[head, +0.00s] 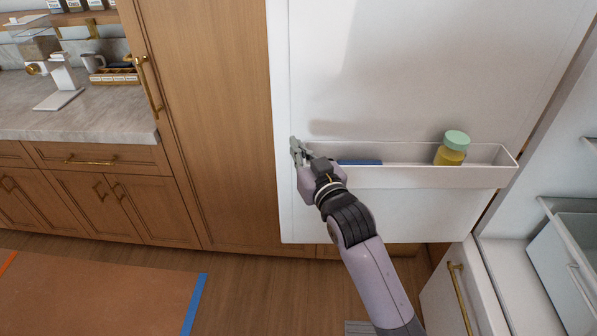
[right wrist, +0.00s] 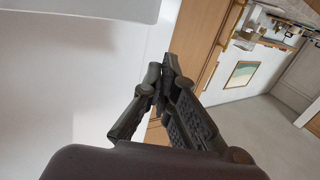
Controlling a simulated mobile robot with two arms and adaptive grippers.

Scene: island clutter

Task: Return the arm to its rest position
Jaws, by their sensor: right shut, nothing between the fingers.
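My right arm reaches up from the bottom of the head view. My right gripper (head: 296,147) is at the left edge of the open white fridge door (head: 400,80), by the left end of its door shelf. In the right wrist view the fingertips (right wrist: 163,75) meet and nothing shows between them. Whether the gripper touches the door edge is not clear. My left gripper does not show in either view.
The white door shelf (head: 430,177) holds a yellow jar with a green lid (head: 452,150) and a flat blue item (head: 360,162). Open fridge shelves are at the right. A wooden cabinet (head: 205,110) and a marble counter (head: 100,112) stand at the left. Floor (head: 260,290) shows below.

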